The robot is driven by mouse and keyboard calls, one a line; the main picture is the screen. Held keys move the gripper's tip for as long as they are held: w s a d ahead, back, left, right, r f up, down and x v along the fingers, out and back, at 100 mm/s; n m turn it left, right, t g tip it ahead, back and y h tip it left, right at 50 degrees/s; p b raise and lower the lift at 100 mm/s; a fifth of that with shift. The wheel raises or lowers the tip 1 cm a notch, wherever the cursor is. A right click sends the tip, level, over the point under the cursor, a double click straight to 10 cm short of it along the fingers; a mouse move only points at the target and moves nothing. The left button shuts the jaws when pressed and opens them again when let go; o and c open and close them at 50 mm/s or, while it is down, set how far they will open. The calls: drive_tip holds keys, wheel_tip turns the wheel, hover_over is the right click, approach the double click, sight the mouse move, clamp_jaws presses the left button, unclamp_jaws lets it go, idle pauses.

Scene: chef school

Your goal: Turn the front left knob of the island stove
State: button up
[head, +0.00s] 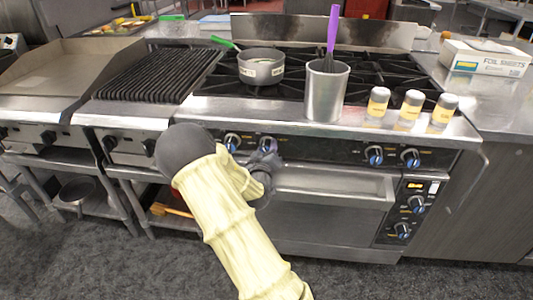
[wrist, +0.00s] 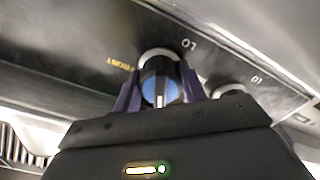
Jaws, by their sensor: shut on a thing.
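The island stove has a front panel (head: 330,152) with a left pair and a right pair of black-and-blue knobs. My gripper (head: 266,158) is at the second knob from the left (head: 267,143), partly covering it in the head view. In the wrist view my gripper (wrist: 160,90) has one finger on each side of this knob (wrist: 158,78) and is shut on it. Lettering that seems to read FRONT stands beside the knob, upside down in that view. The knob's white pointer line is visible.
The neighbouring knob (head: 232,141) is close to my gripper; it also shows in the wrist view (wrist: 229,91). The oven handle (head: 325,197) lies just below. A metal container with a whisk (head: 326,92), a saucepan (head: 261,68) and shakers (head: 410,107) stand above.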

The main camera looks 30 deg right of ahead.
drive_tip(key=shift+a+f+m+b, duration=0.1)
drive_tip(key=shift+m+b, duration=1.2)
drive_tip(key=shift+m, duration=0.9)
drive_tip(key=o, duration=1)
drive_tip(key=shift+c, duration=0.2)
drive_tip(key=p+v, duration=1.2)
drive_tip(key=v, duration=0.5)
drive_tip(key=shift+s+a, duration=0.2)
